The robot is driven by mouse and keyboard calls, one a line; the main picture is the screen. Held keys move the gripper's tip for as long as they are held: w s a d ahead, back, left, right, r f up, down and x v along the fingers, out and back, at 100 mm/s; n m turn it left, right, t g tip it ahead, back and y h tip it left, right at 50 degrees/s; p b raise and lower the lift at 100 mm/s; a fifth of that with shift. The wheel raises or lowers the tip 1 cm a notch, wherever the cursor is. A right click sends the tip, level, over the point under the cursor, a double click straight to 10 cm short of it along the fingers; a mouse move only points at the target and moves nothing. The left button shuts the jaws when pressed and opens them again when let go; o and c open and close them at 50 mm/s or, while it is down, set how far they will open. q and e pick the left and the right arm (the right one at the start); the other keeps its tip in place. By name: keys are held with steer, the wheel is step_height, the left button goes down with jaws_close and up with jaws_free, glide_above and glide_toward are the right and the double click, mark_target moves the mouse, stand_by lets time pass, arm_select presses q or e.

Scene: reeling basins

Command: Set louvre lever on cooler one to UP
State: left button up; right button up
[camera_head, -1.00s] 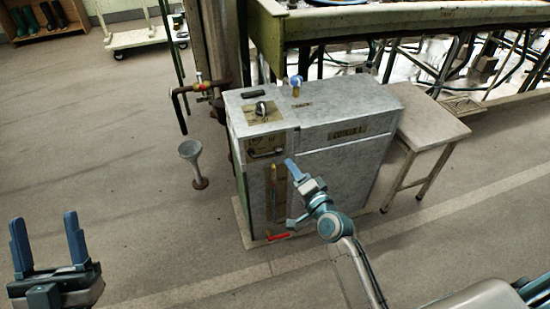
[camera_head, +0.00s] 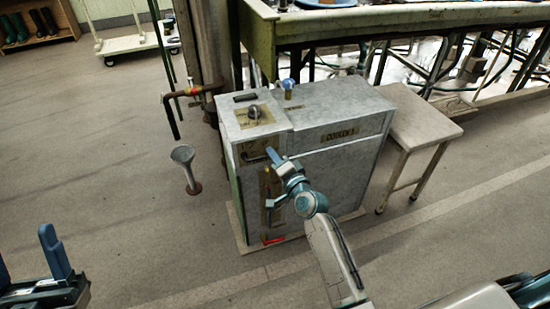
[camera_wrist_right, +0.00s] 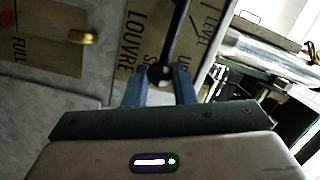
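Cooler one is a grey metal cabinet (camera_head: 335,160) with a "COOLER 1" label on its front. The louvre lever shows in the right wrist view as a black rod with a round black end (camera_wrist_right: 159,75), in front of a tan plate marked "LOUVRE" and "UP" (camera_wrist_right: 140,35). The plate also shows on the cabinet's front in the head view (camera_head: 250,151). My right gripper (camera_wrist_right: 160,85) is at that plate, its two blue fingers apart on either side of the lever's end. Contact cannot be told. My left gripper (camera_head: 30,262) is open and empty at the lower left.
A black knob (camera_head: 254,111) and a blue-topped valve (camera_head: 288,85) are on the cabinet's top. A side table (camera_head: 425,115) stands at its right, a grey funnel (camera_head: 183,155) at its left. A green-edged basin (camera_head: 400,25) is behind.

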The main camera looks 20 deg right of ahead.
jaws_close()
